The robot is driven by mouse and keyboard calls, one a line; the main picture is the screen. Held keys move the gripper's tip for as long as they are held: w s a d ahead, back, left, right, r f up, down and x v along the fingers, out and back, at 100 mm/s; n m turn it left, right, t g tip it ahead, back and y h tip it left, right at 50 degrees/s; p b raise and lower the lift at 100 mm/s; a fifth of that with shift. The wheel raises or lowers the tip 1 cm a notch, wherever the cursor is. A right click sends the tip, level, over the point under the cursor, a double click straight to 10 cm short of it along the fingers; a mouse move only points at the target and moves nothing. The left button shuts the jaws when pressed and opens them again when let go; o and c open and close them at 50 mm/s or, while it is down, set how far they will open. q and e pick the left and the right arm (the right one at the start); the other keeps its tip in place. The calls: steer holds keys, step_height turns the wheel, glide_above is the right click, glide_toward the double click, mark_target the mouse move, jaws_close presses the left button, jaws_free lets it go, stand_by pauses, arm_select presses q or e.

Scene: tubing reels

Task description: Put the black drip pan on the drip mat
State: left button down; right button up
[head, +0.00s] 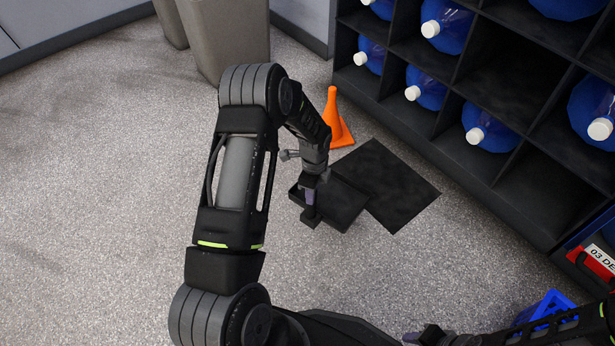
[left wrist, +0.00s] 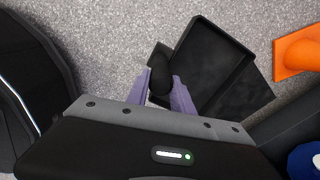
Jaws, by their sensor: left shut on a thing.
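The black drip pan (head: 343,203) is a shallow square tray with a handle on its left side in the head view. My left gripper (head: 310,196) is shut on that handle. In the left wrist view, the handle sits between the purple fingers (left wrist: 161,88), and the pan (left wrist: 213,68) extends up and right. The flat black drip mat (head: 395,185) lies on the floor to the pan's right. The pan overlaps the mat's left part in the head view; I cannot tell whether they touch. My right gripper (head: 428,336) shows at the bottom edge, its fingers unclear.
An orange cone (head: 335,122) stands just behind the mat; it also shows in the left wrist view (left wrist: 299,52). A dark rack (head: 480,187) of blue water bottles borders the right. A blue crate (head: 548,306) is at lower right. Beige bins (head: 230,40) stand behind. The left floor is clear.

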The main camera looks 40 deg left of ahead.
arm_select(q)
steer(key=w+d+r+n, duration=0.3)
steer(key=d+r+n, duration=0.2)
steer(key=r, duration=0.4)
steer(key=w+d+r+n, duration=0.3)
steer(key=d+r+n, duration=0.2)
steer(key=r, duration=0.5)
steer(key=w+d+r+n, duration=0.3)
steer(key=d+r+n, duration=0.2)
steer(key=r, duration=0.4)
steer(key=shift+w+d+r, duration=0.4)
steer(key=shift+d, duration=0.15)
